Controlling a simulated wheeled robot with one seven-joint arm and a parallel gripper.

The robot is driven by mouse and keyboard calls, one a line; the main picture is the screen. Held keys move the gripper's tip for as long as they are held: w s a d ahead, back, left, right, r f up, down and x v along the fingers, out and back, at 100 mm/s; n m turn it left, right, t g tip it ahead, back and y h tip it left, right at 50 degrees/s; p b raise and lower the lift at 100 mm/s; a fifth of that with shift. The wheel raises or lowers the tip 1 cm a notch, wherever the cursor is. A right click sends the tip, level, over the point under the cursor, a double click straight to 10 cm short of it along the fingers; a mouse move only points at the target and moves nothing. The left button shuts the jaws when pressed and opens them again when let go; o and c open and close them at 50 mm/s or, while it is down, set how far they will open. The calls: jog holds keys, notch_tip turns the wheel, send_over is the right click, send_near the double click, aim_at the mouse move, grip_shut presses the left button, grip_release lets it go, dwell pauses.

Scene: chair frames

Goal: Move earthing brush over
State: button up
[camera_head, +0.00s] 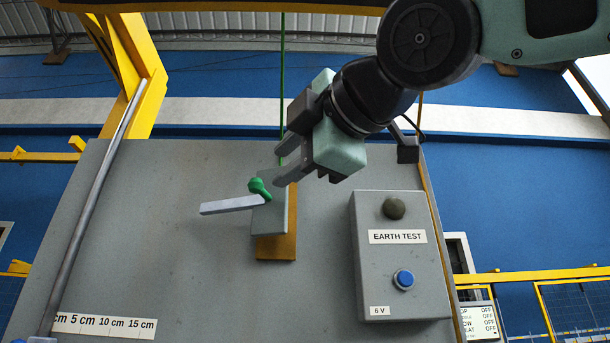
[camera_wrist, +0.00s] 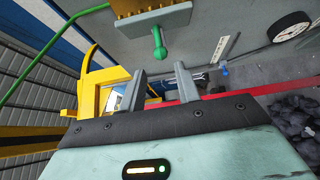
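A green knob-like piece (camera_head: 260,189) sits at a light grey bar (camera_head: 232,205) and a grey block (camera_head: 271,217) on a brown base plate (camera_head: 276,248), all on the grey panel. I take this assembly to be the earthing brush, though I cannot tell its exact parts. A green cable (camera_head: 282,85) runs up from behind my gripper.
A grey "EARTH TEST" box (camera_head: 402,270) with a blue button (camera_head: 404,279) and a dark dome (camera_head: 394,208) is right of the assembly. A metal rod (camera_head: 88,225) slants at the left. A centimetre scale (camera_head: 105,325) is lower left. The panel between them is clear.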

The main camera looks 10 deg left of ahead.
aim_at(260, 183)
jog(key=p+x, duration=0.3)
jog(key=x, duration=0.4)
jog(key=shift+a+f, duration=0.1)
jog(key=c, duration=0.5)
jog(key=shift+w+d+p, duration=0.35)
jog(key=shift+w+p, duration=0.3)
jog(key=shift+w, duration=0.1)
jog(key=shift+w+d+p, duration=0.3)
jog(key=shift+w+p, duration=0.35)
jog(key=shift+w, duration=0.05)
jog(key=shift+w+d+p, duration=0.2)
jog(key=shift+w+p, duration=0.25)
jog(key=shift+w, duration=0.2)
